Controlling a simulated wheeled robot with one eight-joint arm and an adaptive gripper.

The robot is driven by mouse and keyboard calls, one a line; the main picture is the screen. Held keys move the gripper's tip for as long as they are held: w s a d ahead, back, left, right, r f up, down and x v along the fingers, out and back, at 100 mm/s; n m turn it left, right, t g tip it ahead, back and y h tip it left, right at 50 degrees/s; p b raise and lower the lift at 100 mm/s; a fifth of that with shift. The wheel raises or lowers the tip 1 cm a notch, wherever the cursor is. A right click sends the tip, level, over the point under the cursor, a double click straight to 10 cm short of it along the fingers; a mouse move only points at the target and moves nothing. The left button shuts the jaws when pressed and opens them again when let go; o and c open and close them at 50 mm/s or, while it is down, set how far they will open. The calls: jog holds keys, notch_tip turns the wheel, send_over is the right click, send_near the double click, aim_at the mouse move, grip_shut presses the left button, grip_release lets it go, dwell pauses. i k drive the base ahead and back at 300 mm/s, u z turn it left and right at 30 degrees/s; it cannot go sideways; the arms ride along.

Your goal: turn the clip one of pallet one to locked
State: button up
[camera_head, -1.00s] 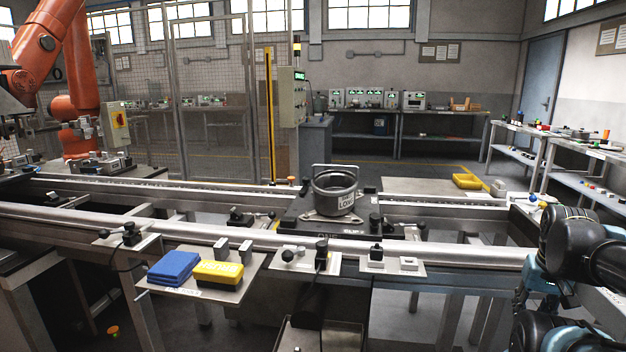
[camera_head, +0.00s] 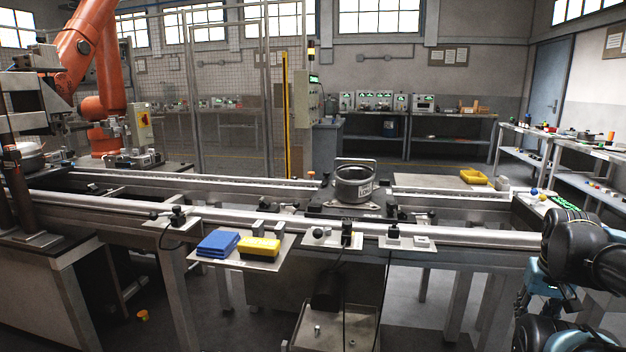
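A dark pallet (camera_head: 322,211) sits on the conveyor between the rails, right of centre. A grey metal ring-shaped housing (camera_head: 355,186) with a white label and an upright handle stands on it. Small dark clip-like fittings show at the pallet's edges, one at the right front (camera_head: 392,207) and one at the back left (camera_head: 326,178). They are too small to tell which is clip one or whether either is locked. My black and light-blue arm shows at the right edge, well away from the pallet. My gripper cannot be made out in this view.
The front conveyor rail (camera_head: 470,238) runs before the pallet. An orange robot arm (camera_head: 98,50) stands at the left. A yellow tray (camera_head: 473,177) lies behind, right.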

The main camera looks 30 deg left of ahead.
aim_at(326, 174)
jog(key=k, duration=0.7)
jog(key=u, duration=1.2)
jog(key=i, duration=0.5)
jog(key=z, duration=0.1)
